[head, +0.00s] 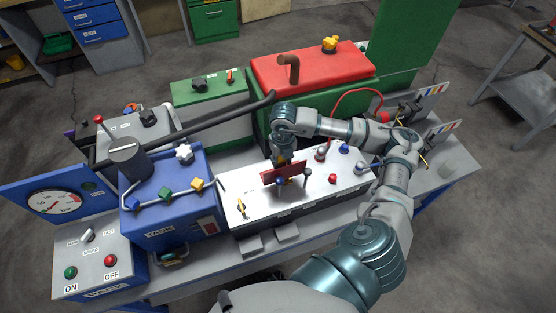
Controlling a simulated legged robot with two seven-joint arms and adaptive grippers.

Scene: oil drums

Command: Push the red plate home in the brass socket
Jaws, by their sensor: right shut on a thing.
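A dark red plate (270,178) stands on edge, low over the white top of the bench unit (330,190). My right gripper (281,164) points down from above and is shut on the plate's upper edge. The plate's lower edge is close to the white top; I cannot tell whether it touches. No brass socket can be made out clearly; a small brass-coloured piece (241,206) stands at the left front of the white top, apart from the plate. My left gripper is not in view.
Small knobs stand around the plate, including a red one (333,179) and a blue one (344,149). A blue tank (170,205) with coloured valves stands at left. A green unit with a red lid (320,68) is behind. A dark pipe (215,120) slants across the back.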

